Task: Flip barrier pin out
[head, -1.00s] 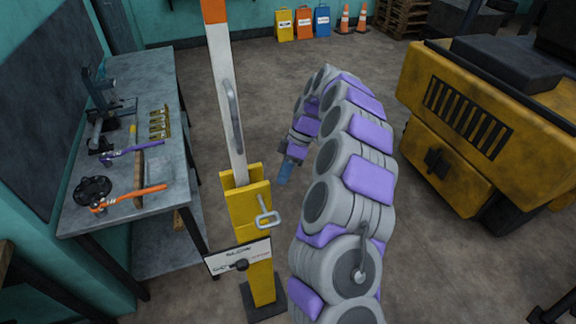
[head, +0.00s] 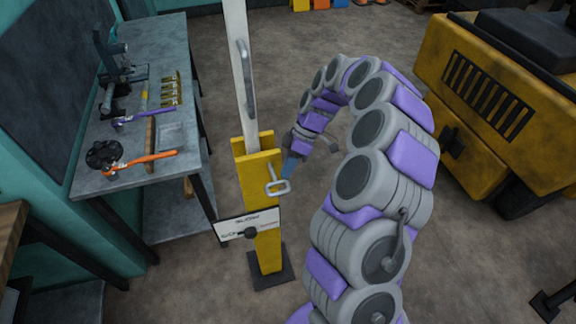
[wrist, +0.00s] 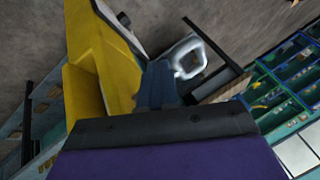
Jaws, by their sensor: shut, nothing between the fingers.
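The barrier pin (head: 278,187) is a grey loop handle sticking out of the right side of the yellow barrier post (head: 258,200). It also shows in the wrist view (wrist: 188,56), just beyond my fingertips. My gripper (head: 289,168) has blue fingers and is shut and empty. In the head view its tips are right by the pin's loop, at its upper right. In the wrist view the fingers (wrist: 158,88) lie between the yellow post on the left and the loop. I cannot tell whether they touch the pin. The white barrier arm (head: 240,75) stands upright in the post.
A sign plate (head: 248,225) with a dark knob is on the post's front. A metal workbench (head: 185,150) with tools stands at the left. A yellow forklift body (head: 470,100) is at the right.

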